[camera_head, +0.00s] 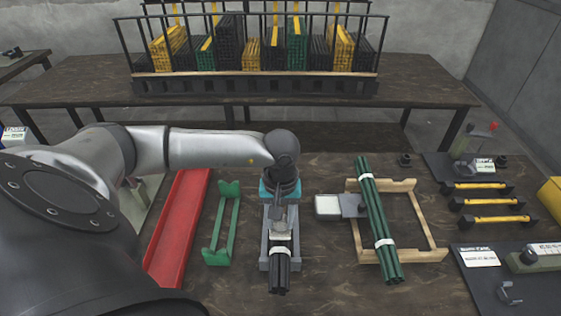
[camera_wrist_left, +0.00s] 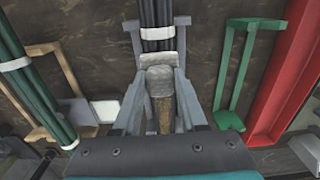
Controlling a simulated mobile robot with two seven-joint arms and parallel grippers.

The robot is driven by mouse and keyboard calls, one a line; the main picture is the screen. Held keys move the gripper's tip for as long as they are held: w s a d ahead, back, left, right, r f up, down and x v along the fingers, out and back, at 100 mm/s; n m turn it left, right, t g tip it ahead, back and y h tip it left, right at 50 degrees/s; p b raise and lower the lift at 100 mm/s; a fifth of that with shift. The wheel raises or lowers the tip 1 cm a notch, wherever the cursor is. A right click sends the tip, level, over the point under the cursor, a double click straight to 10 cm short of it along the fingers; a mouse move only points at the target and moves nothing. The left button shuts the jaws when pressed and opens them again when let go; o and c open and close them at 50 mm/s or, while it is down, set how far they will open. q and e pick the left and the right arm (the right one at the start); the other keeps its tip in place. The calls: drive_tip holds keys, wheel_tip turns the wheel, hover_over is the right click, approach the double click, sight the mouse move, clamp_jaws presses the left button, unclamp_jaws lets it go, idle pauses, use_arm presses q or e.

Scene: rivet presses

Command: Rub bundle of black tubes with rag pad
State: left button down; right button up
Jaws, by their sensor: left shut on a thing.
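The bundle of black tubes (camera_head: 279,273) lies lengthwise in a grey cradle (camera_head: 265,262), with a white band around its near part. It also shows in the left wrist view (camera_wrist_left: 155,12). My left gripper (camera_head: 278,213) is above the far part of this bundle. In the left wrist view, my left gripper (camera_wrist_left: 160,85) is shut on the rag pad (camera_wrist_left: 160,61), whose pale grey face lies over the tubes beside the white band. I cannot tell whether pad and tubes touch. The far part of the bundle is hidden under my gripper. My right gripper is not in view.
A dark green tube bundle (camera_head: 375,220) lies across a wooden frame (camera_head: 432,255); a white-and-grey block (camera_head: 328,206) is beside it. A green cradle (camera_head: 234,205) and red channel (camera_head: 180,225) stand left. Yellow-handled tools (camera_head: 490,203) lie right. A tube rack (camera_head: 250,85) stands behind.

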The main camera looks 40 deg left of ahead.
use_arm(q)
drive_tip(key=shift+s+f, duration=0.1)
drive_tip(key=shift+s, duration=0.1)
drive_tip(key=shift+w+a+r+b, duration=0.1)
drive_tip(key=shift+w+a+b, duration=0.6)
drive_tip(key=shift+w, duration=0.2)
drive_tip(key=shift+w+a+r+b, duration=0.1)
drive_tip(key=shift+w+a+b, duration=0.55)
drive_tip(key=shift+w, duration=0.2)
drive_tip(key=shift+w+a+f+b, duration=0.15)
drive_tip(key=shift+w+a+b, duration=0.95)
drive_tip(key=shift+w+b, duration=0.25)
drive_tip(key=shift+w+a+f+b, duration=0.15)
drive_tip(key=shift+w+a+b, duration=0.9)
drive_tip(key=shift+w+b, duration=0.25)
drive_tip(key=shift+w+a+b, duration=0.9)
drive_tip(key=shift+w+a, duration=0.3)
drive_tip(key=shift+w, duration=0.2)
drive_tip(key=shift+w+a, duration=0.25)
drive_tip(key=shift+a, duration=0.1)
drive_tip(key=shift+r, duration=0.15)
